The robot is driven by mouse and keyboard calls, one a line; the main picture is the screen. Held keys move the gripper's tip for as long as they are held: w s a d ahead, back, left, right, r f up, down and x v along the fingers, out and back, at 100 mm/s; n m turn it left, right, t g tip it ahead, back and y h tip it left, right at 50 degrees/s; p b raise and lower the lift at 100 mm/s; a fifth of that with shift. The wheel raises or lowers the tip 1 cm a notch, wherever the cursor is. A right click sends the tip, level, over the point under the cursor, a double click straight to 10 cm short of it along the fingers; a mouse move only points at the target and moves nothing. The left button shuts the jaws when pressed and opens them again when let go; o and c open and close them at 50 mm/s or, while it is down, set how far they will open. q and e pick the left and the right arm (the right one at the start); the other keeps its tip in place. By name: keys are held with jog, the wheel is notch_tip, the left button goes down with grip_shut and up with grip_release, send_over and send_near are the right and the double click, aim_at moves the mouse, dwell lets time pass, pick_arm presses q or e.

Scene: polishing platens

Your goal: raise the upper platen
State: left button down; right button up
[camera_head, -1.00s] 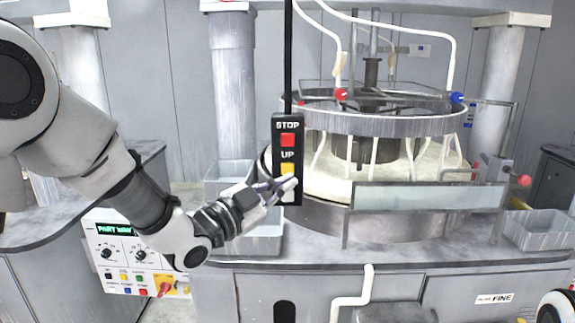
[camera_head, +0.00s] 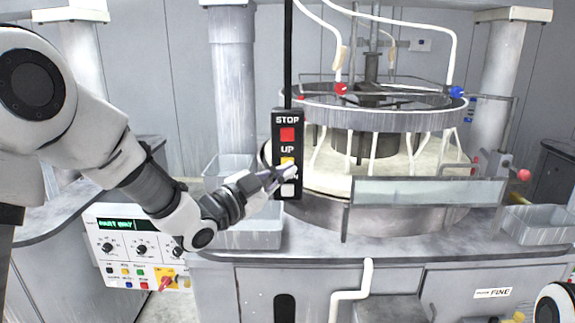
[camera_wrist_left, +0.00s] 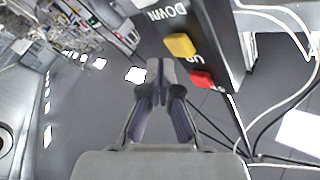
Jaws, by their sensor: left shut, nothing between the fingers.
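The upper platen (camera_head: 345,117) is a grey ring-edged disc, hanging above the pale lower platen (camera_head: 330,180) with a gap between them. A black hanging pendant (camera_head: 279,140) carries a red STOP button (camera_head: 288,134), a yellow UP button (camera_head: 286,160) and a white lowest button (camera_head: 288,190). My left gripper (camera_head: 290,170) is shut and empty, its tips over the pendant's face by the yellow button's lower edge. In the left wrist view the shut fingertips (camera_wrist_left: 157,78) show beside the pendant, near the yellow button (camera_wrist_left: 180,45); contact cannot be told. My right gripper is out of view.
A control panel (camera_head: 125,252) with a green-lit display and knobs stands at lower left. Grey bins (camera_head: 252,240) sit on the machine's ledge. A clear guard (camera_head: 430,191) stands before the platens. White hoses (camera_head: 448,45) run to the upper platen.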

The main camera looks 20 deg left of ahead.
pick_arm(q)
jog(key=shift+w, duration=0.1)
dwell(0.7)
jog(key=shift+w+a, duration=0.1)
jog(key=shift+w, duration=0.25)
